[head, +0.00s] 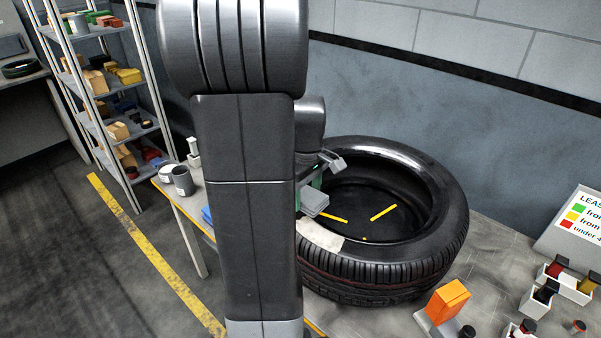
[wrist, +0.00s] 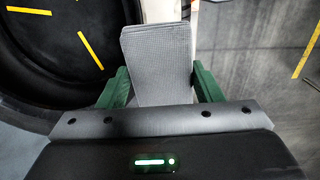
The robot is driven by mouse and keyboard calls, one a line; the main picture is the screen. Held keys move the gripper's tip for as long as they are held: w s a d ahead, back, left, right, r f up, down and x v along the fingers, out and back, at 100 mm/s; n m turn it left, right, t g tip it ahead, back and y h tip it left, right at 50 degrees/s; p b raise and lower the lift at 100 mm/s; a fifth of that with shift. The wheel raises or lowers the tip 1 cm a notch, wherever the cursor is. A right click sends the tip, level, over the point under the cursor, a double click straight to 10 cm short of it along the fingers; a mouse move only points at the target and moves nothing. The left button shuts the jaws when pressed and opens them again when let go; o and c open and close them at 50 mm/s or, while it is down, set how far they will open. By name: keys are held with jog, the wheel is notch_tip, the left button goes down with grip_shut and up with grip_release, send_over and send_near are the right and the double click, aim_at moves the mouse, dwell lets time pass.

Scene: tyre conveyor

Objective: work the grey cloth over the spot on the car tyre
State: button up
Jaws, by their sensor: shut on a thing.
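The car tyre (head: 440,240) lies flat on its side on the grey work surface at the right of the head view. A pale, whitish spot (head: 320,236) shows on its near left sidewall. My gripper (wrist: 157,85) has green fingers and is shut on the folded grey cloth (wrist: 157,55). The cloth also shows in the head view (head: 314,202), just above the spot's far side, at the tyre's inner rim. My arm hides the tyre's left part in the head view. I cannot tell whether the cloth touches the tyre.
A sign board (head: 575,228) and small white bins (head: 540,299) stand at the right. An orange block (head: 447,300) sits in front of the tyre. A small table with a grey cup (head: 183,181) is left of my arm. A shelf rack (head: 108,95) stands at the back left.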

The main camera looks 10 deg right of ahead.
aim_at(327, 238)
jog(key=shift+f+b, duration=2.6)
jog(key=shift+f, duration=0.6)
jog(key=shift+f+b, duration=0.55)
jog(key=shift+f, duration=0.2)
jog(key=shift+s, duration=0.15)
jog(key=shift+s+d, duration=0.65)
jog(key=shift+s, duration=0.3)
jog(key=shift+s+d, duration=0.65)
jog(key=shift+s, duration=0.2)
jog(key=shift+s+d, duration=0.75)
jog(key=shift+s, duration=0.1)
jog(key=shift+d, duration=0.1)
